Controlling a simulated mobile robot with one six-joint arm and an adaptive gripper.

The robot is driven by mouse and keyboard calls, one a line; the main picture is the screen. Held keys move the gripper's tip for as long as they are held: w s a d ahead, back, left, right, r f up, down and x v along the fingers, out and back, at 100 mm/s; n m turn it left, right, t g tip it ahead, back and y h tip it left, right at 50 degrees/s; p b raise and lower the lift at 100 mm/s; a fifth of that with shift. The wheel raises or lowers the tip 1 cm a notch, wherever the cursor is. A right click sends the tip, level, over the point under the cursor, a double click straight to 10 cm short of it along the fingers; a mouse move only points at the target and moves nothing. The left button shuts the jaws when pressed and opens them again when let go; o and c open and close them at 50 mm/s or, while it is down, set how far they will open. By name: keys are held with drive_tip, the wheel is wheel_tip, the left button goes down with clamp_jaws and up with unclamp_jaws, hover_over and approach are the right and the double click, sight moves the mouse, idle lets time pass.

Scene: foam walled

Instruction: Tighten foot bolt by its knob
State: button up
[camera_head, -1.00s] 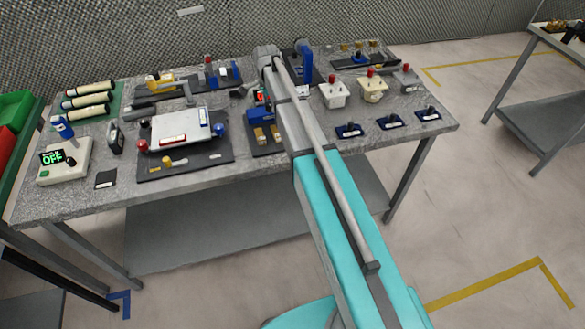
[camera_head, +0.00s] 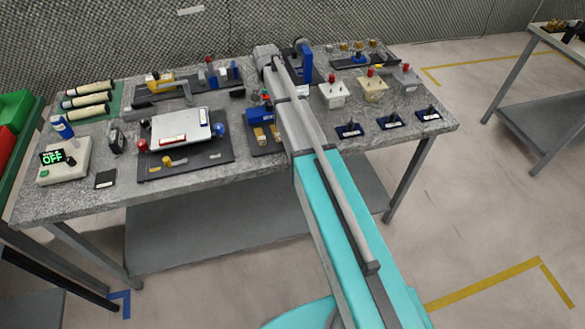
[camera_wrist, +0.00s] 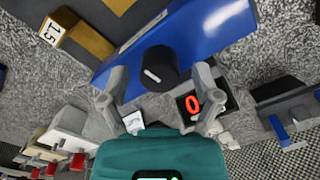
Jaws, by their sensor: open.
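In the wrist view, a round black knob (camera_wrist: 158,68) with a short white mark on top stands at the edge of a long blue body (camera_wrist: 195,38). My gripper (camera_wrist: 161,74) is open, with one finger on each side of the knob. A gap shows between each finger and the knob, so it is not gripped. The bolt under the knob is hidden. In the head view, a blue body (camera_head: 259,116), probably the same one, shows beside my arm, which hides the knob and gripper.
A block marked 15 (camera_wrist: 52,31) stands near the blue body. White boxes with red knobs (camera_head: 332,94) and small blue-based parts (camera_head: 349,130) are to the right. A dark fixture with a white plate (camera_head: 180,128) is to the left. The table's front strip is mostly clear.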

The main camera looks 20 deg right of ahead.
sight(269, 103)
drive_tip(key=n, duration=0.4)
drive_tip(key=shift+n, duration=0.3)
drive_tip(key=n, duration=0.9)
drive_tip(key=shift+a, duration=0.1)
drive_tip(key=n, duration=0.5)
drive_tip(key=shift+r+p, duration=0.4)
wheel_tip(269, 103, up, 13)
drive_tip(key=p, duration=1.3)
drive_tip(key=s+f+m+b, duration=0.3)
drive_tip(key=s+f+b, duration=0.2)
drive_tip(key=s, duration=0.4)
drive_tip(key=s+f+m+b, duration=0.4)
drive_tip(key=s+f+b, duration=0.1)
drive_tip(key=s, duration=0.5)
drive_tip(key=s+f+m+b, duration=0.4)
drive_tip(key=s+f+b, duration=0.1)
drive_tip(key=s, duration=0.5)
drive_tip(key=shift+s+f+b, duration=0.15)
drive_tip(key=shift+f+b, duration=0.2)
